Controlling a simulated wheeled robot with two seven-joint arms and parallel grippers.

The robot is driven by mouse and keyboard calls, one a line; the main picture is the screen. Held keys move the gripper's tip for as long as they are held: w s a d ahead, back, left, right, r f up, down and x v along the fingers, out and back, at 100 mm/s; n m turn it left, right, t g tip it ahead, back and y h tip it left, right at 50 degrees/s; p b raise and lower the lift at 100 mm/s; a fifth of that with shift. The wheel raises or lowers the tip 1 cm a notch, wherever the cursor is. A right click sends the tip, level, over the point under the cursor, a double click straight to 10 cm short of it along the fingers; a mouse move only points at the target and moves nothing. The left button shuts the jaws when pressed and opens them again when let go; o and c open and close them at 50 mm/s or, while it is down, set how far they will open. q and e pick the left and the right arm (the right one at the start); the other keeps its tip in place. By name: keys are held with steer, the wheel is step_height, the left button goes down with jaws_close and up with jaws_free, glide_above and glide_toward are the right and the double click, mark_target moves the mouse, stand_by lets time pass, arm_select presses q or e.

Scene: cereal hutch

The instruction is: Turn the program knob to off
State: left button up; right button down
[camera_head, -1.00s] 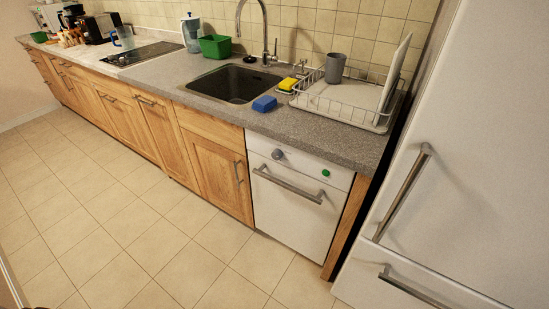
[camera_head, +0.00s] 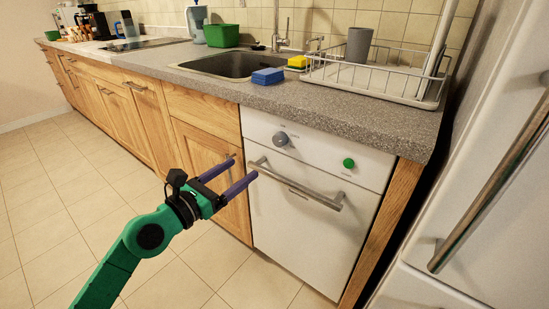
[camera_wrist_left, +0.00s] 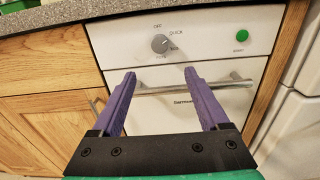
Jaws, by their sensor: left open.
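The grey program knob (camera_head: 280,139) is on the left of the white dishwasher's top panel. In the left wrist view the knob (camera_wrist_left: 160,44) has labels around it; OFF is at its upper left and QUICK at its upper right. Its pointer seems turned to the right side, but the exact mark is hard to read. My left gripper (camera_head: 243,172) is open and empty, in front of the dishwasher and below and left of the knob. In the wrist view its purple fingers (camera_wrist_left: 157,82) are spread below the knob, apart from it. My right gripper is out of view.
A green button (camera_head: 349,163) is right of the knob. The dishwasher's bar handle (camera_head: 295,184) juts out just below the panel. The worktop edge overhangs above. The fridge handle (camera_head: 490,190) stands at the right. The floor in front is clear.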

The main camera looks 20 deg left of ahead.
arm_select(q)
steer(key=p, duration=0.1)
glide_toward(278, 142)
steer(key=w, duration=0.1)
steer(key=x, duration=0.7)
steer(key=shift+w+d, duration=0.2)
steer(key=shift+w, duration=0.15)
jaws_close()
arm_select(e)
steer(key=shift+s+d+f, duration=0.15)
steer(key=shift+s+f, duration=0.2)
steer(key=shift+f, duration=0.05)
